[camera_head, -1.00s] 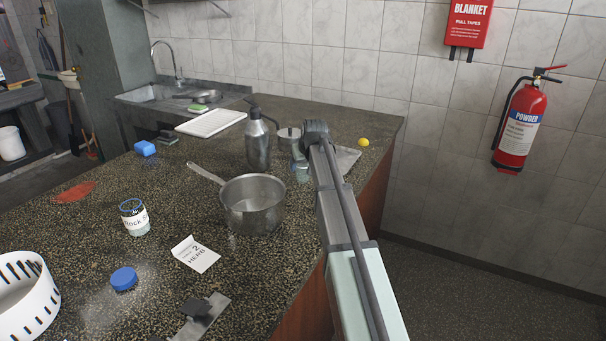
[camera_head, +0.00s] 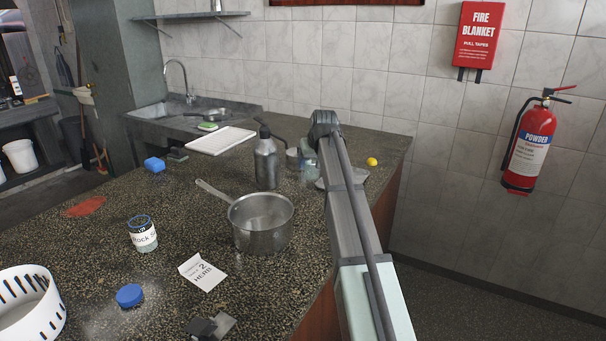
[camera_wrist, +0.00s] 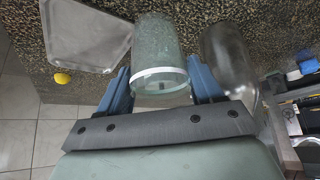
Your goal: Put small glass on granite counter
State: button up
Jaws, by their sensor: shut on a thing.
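The small glass (camera_wrist: 158,50), clear and greenish with a pale rim, sits between the two blue fingers of my gripper (camera_wrist: 160,88) in the wrist view. My gripper is shut on it, and the rim faces the wrist. In the head view the glass (camera_head: 306,150) shows partly beside my wrist, which hides the fingers. The glass appears to be held over the far right part of the speckled granite counter (camera_head: 110,235). The exact gap beneath it cannot be told.
A metal bottle (camera_head: 266,163) stands left of the glass, with a saucepan (camera_head: 260,222) nearer. A grey tray (camera_wrist: 90,35) and a yellow ball-like item (camera_head: 372,161) lie near the right edge. Counter around the rock salt jar (camera_head: 143,234) has free patches.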

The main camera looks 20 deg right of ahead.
jog(key=shift+r, duration=1.15)
notch_tip(320, 180, up, 4)
jog(key=r, duration=0.1)
jog(key=w+a+n+y, duration=0.1)
jog(key=w+a+n, duration=0.1)
jog(key=a, duration=0.9)
jog(key=w+a+n+y, duration=0.2)
jog(key=a+n, duration=0.1)
jog(key=a, duration=0.8)
jog(key=s+a+n+g+y, duration=0.1)
jog(key=s+a+n, duration=0.25)
jog(key=a, duration=1.25)
jog(key=s+a+n+g+y, duration=0.15)
jog(key=s+a, duration=0.25)
jog(key=a, duration=1.1)
jog(key=s+a+n+g+y, duration=0.1)
jog(key=s+a+n+g, duration=0.2)
jog(key=a, duration=1.3)
jog(key=s+a+n+g, duration=0.1)
jog(key=s+a+n, duration=0.2)
jog(key=s+a, duration=0.5)
jog(key=s+a+n, duration=0.2)
jog(key=s+a, duration=0.3)
jog(key=a, duration=0.5)
jog(key=shift+s+a+f, duration=0.1)
jog(key=shift+a+f, duration=0.1)
jog(key=shift+f, duration=3.75)
jog(key=shift+s+a+f, duration=0.1)
jog(key=shift+a+f, duration=0.05)
jog(key=shift+f, duration=3.8)
